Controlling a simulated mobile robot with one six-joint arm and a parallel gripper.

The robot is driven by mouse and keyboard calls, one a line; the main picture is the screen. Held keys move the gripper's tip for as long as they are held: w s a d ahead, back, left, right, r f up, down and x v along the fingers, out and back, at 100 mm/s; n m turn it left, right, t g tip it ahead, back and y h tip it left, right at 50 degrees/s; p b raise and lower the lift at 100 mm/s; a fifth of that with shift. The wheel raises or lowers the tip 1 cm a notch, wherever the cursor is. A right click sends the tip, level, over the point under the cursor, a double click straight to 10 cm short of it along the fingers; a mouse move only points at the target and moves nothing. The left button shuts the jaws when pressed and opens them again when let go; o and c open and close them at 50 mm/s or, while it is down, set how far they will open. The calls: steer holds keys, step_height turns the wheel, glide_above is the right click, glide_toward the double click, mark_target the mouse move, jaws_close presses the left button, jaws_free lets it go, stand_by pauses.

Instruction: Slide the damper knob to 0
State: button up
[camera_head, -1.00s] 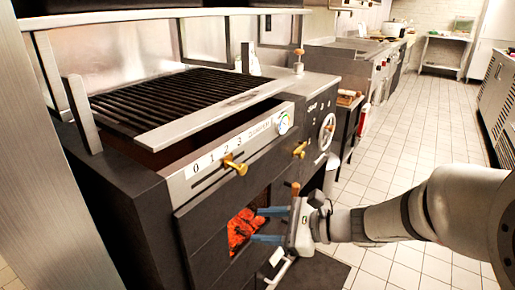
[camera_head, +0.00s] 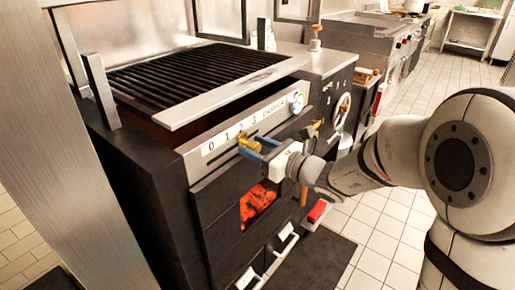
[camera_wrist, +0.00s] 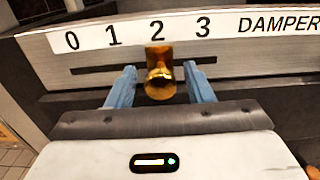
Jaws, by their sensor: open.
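The brass damper knob (camera_head: 249,143) sticks out from the grill's front panel. In the wrist view the knob (camera_wrist: 160,80) sits on a dark horizontal slot (camera_wrist: 100,68), below the 2 on the white scale strip (camera_wrist: 92,40) marked 0, 1, 2, 3 and DAMPER. The 0 is at the strip's left end. My gripper (camera_head: 256,148) is at the knob with its blue fingers open. In the wrist view one finger is left of the knob and one right, with a small gap showing on each side. The fingers hide part of the knob in the head view.
Below the panel is an opening with glowing coals (camera_head: 257,203). A second brass knob (camera_head: 318,126), a round gauge (camera_head: 297,101) and a handwheel (camera_head: 343,107) are to the right. The grill grate (camera_head: 190,75) lies above. Tiled floor (camera_head: 390,220) is open at the right.

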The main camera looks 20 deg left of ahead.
steer(key=shift+a, duration=0.1)
steer(key=shift+c, duration=0.6)
jaws_close()
